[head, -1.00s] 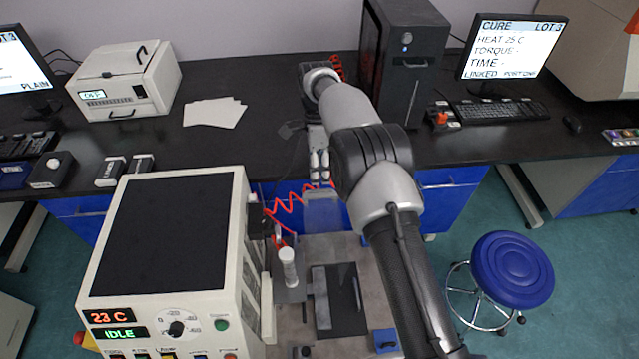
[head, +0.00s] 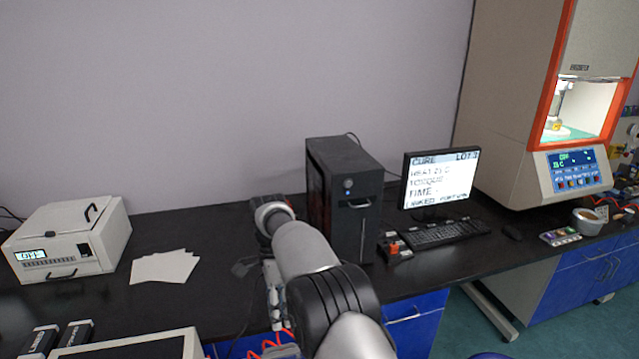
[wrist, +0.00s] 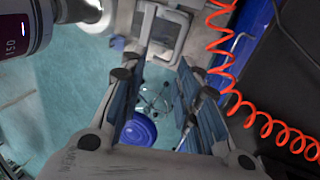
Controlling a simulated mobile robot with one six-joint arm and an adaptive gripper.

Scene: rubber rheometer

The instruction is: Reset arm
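My arm (head: 305,256) reaches up from the bottom of the head view toward the dark bench. In the wrist view my gripper (wrist: 163,100) is open, with its two dark-padded fingers well apart. Nothing is held between them. A blue stool (wrist: 137,128) and the teal floor show through the gap, far below. In the head view I cannot make out the fingertips clearly.
A red coiled cord (wrist: 240,100) hangs close to the right finger, near the bench's edge. On the bench (head: 225,225) stand a white box (head: 65,235), paper sheets (head: 165,266), a black computer tower (head: 345,195), a monitor (head: 438,180) and a keyboard (head: 440,233). An orange-framed machine (head: 560,120) stands right.

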